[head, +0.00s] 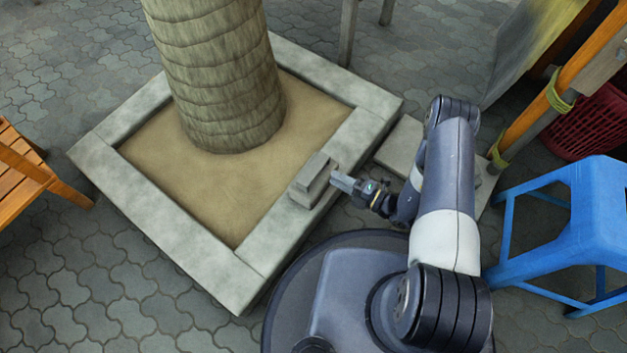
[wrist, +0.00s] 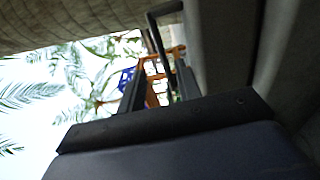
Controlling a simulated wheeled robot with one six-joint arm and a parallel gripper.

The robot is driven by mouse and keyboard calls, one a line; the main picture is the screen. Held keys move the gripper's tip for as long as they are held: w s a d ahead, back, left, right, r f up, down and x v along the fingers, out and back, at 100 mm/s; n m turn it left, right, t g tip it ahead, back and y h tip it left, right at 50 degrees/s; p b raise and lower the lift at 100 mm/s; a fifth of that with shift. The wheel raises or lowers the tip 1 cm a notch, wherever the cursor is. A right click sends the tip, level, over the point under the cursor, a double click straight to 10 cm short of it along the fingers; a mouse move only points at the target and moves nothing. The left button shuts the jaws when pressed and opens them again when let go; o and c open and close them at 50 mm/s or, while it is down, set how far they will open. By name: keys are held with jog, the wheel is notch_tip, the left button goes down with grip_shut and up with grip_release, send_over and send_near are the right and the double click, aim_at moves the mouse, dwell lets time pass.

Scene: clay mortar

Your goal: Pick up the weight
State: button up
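The weight looks like a grey block (head: 313,180) with a raised part on top, sitting on the right-hand stone edge of the tree planter in the head view. My gripper (head: 342,183) is just to the right of it, low and pointing left towards it. I cannot tell whether they touch. In the wrist view, the two dark fingers of my gripper (wrist: 158,88) stand apart with a gap between them, and nothing is clearly held. A thin dark bent bar (wrist: 165,8) shows beyond the fingertips; I cannot tell if it belongs to the weight. Grey surfaces fill the right side there.
The stone planter edge (head: 190,252) surrounds sand and a thick tree trunk (head: 222,85). A blue stool (head: 580,200) stands right of my arm, with a red basket (head: 592,122) behind it. A wooden chair (head: 25,172) is at far left. Paving lies at lower left.

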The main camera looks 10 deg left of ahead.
aim_at(314, 168)
jog(key=b+x, duration=0.1)
jog(key=x, duration=0.3)
jog(key=b+x, duration=0.1)
jog(key=x, duration=0.3)
jog(key=shift+s+f+b, duration=0.25)
jog(key=shift+b, duration=0.15)
jog(key=shift+w+a, duration=0.15)
jog(key=shift+a, duration=0.25)
jog(key=shift+r, duration=0.1)
jog(key=shift+c, duration=0.4)
grip_shut()
jog(key=shift+w+r, duration=0.1)
jog(key=shift+r, duration=0.05)
